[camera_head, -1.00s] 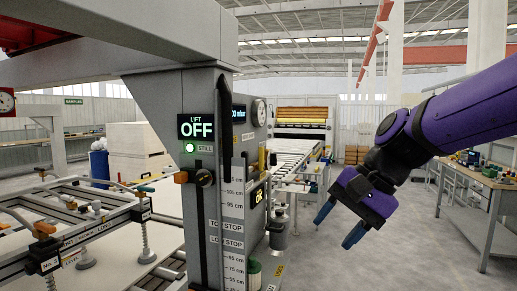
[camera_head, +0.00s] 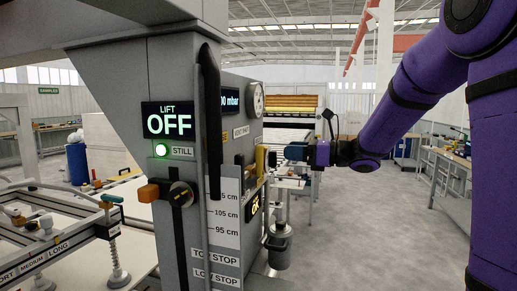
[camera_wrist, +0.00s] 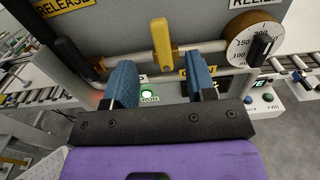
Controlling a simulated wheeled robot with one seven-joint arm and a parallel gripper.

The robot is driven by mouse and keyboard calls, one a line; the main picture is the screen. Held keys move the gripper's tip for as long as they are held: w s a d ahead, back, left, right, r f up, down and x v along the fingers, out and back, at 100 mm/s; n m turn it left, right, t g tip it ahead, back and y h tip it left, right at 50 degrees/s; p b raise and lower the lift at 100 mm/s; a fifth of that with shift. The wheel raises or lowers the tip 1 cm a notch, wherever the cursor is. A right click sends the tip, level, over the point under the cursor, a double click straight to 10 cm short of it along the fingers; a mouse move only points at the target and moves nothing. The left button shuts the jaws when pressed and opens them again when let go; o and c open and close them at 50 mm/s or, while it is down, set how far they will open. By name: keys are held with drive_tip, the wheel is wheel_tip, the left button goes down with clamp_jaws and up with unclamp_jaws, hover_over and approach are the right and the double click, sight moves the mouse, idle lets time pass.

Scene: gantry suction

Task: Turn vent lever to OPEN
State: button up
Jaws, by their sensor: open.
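The yellow lever (camera_wrist: 160,45) stands upright on the pipe of the grey panel, centred between my fingers in the wrist view. In the head view the yellow lever (camera_head: 261,160) is on the right side face of the column, below a small label starting with VENT. My gripper (camera_wrist: 161,78) has its two blue fingers spread, one to each side of the lever, with nothing held. In the head view my gripper (camera_head: 294,152) points left at the lever, close to it. I cannot tell whether the fingers touch it.
A dark handle (camera_wrist: 66,58) with an orange end lies under a RELEASE label at upper left. A round dial with a black knob (camera_wrist: 262,42) is at upper right. Lit panel labels and buttons (camera_wrist: 263,98) sit below. The lift display (camera_head: 168,121) reads OFF, STILL.

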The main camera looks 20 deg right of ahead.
hover_over(260, 177)
drive_tip(key=w, duration=0.1)
drive_tip(key=shift+w+d, duration=0.1)
drive_tip(key=shift+d, duration=0.05)
drive_tip(key=shift+c, duration=0.2)
clamp_jaws()
